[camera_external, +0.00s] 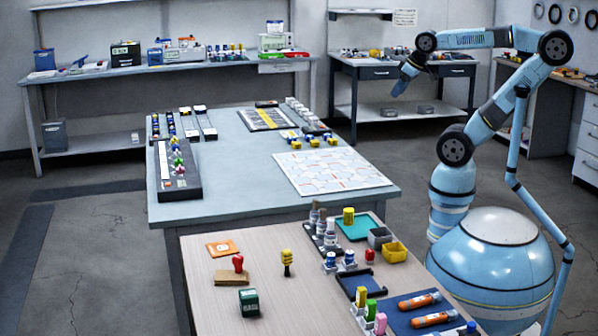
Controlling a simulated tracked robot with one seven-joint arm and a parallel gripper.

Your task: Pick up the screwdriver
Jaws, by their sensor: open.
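No item can be made out for certain as the screwdriver. A yellow and black handled item (287,262) stands upright near the table's middle. My gripper (399,89) is raised at the upper right, far from these items and apart from everything on the near table. It is small in view, open, with nothing visible in it.
The near table also holds a green box (249,302), an orange card (222,248), a red-handled item (238,262), a teal tray (360,226) and a yellow bin (394,252). Bottles crowd its right half. A grey table (235,185) with a white patterned sheet (330,171) stands behind.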

